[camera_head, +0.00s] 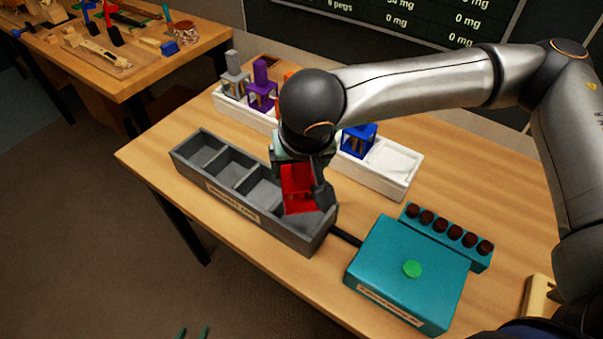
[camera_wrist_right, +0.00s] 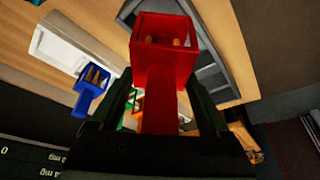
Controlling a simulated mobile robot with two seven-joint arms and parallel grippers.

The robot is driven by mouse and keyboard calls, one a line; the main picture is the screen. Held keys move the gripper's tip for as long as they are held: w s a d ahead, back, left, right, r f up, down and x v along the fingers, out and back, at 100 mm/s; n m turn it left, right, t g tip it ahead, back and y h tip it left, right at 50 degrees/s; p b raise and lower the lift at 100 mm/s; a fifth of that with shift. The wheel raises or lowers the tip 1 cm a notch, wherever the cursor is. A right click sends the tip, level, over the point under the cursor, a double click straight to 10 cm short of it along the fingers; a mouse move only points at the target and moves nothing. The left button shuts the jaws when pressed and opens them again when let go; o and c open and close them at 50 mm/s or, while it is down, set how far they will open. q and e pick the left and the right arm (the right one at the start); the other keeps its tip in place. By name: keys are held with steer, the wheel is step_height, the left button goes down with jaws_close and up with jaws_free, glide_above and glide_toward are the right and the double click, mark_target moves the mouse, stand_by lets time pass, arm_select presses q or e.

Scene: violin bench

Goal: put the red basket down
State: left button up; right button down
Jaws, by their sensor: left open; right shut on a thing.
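The red basket (camera_head: 298,190) is in my right gripper (camera_head: 303,176), which is shut on its handle. It hangs over the right part of the grey tray (camera_head: 221,188), a row of open compartments with a label on the front. I cannot tell whether its base touches the tray. In the right wrist view the basket (camera_wrist_right: 165,62) is between the fingers, its open end away from the wrist, with brownish pegs inside; the grey tray (camera_wrist_right: 222,80) is behind it. Only the tips of my left gripper (camera_head: 193,333) show at the bottom edge, open and empty, away from the table.
A white rack (camera_head: 395,165) behind the tray holds grey (camera_head: 235,78), purple (camera_head: 262,88) and blue (camera_head: 359,140) baskets; its right slot is empty. A teal box (camera_head: 405,275) with a green button and a teal peg block (camera_head: 447,238) stand right of the tray.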

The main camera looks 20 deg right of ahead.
mark_target(301, 177)
steer(key=shift+w+d+f, duration=0.25)
steer(key=shift+w+f, duration=0.15)
steer(key=shift+f, duration=0.15)
steer(key=f, duration=0.3)
steer(key=shift+w+d+f, duration=0.15)
steer(key=shift+w, duration=0.05)
steer(key=shift+f, duration=0.15)
steer(key=shift+f, duration=0.25)
jaws_free()
steer(key=shift+r+p, duration=0.3)
steer(key=shift+r, duration=0.2)
steer(key=b+v, duration=0.1)
steer(key=v, duration=1)
steer(key=shift+s+r, duration=0.2)
steer(key=shift+r, duration=0.05)
